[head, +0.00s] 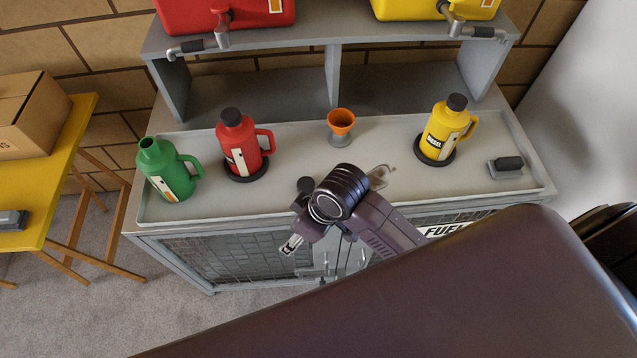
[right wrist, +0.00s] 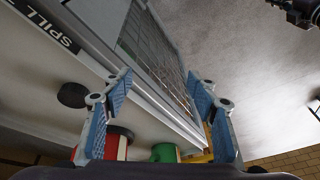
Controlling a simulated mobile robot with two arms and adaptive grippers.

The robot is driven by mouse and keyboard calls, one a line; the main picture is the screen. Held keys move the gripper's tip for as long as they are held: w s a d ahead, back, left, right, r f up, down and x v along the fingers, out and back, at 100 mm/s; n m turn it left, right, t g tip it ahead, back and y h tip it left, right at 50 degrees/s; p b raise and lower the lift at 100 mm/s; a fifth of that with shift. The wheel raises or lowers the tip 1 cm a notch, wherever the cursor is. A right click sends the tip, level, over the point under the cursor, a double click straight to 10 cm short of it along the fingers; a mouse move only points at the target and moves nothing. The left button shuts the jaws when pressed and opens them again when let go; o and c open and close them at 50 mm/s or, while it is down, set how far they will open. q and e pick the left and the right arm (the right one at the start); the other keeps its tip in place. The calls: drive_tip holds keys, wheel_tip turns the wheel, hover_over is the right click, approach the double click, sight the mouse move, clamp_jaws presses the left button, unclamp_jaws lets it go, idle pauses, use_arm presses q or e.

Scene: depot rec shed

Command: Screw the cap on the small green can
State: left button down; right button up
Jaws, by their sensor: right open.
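The small green can (head: 168,172) stands at the left end of the grey counter in the head view, its neck open and uncapped. Part of it shows low in the right wrist view (right wrist: 165,152). A dark round piece, apparently the cap (head: 306,184), lies on the counter beside my right wrist; it seems to be the black disc (right wrist: 72,94) in the right wrist view. My right gripper (head: 292,243) is at the counter's front edge, partly hidden by its own wrist. Its blue-padded fingers (right wrist: 160,88) are apart with nothing between them. My left gripper is not in view.
A red can (head: 238,150) and a yellow can (head: 440,132), both black-capped, stand on black discs. An orange funnel cup (head: 341,121) stands between them. The counter (head: 290,152) has a raised rim. A yellow table (head: 62,170) with a box is at left.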

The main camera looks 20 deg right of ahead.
drive_tip(key=w+a+r+n+g, duration=0.1)
drive_tip(key=w+r+n, duration=0.1)
drive_tip(key=w+n, duration=0.3)
wheel_tip(320, 180, up, 4)
drive_tip(key=g+h, duration=0.2)
drive_tip(key=h, duration=0.1)
hover_over(306, 184)
drive_tip(key=shift+a+r, duration=0.2)
drive_tip(key=shift+a, duration=0.15)
drive_tip(key=shift+w+d+r, duration=0.1)
drive_tip(key=shift+d, duration=0.05)
drive_tip(key=shift+f, duration=1.3)
drive_tip(key=f+p, duration=0.1)
drive_tip(key=f, duration=0.3)
drive_tip(key=shift+d+f+p, duration=0.2)
drive_tip(key=shift+f+p, duration=0.15)
drive_tip(key=shift+f, duration=0.3)
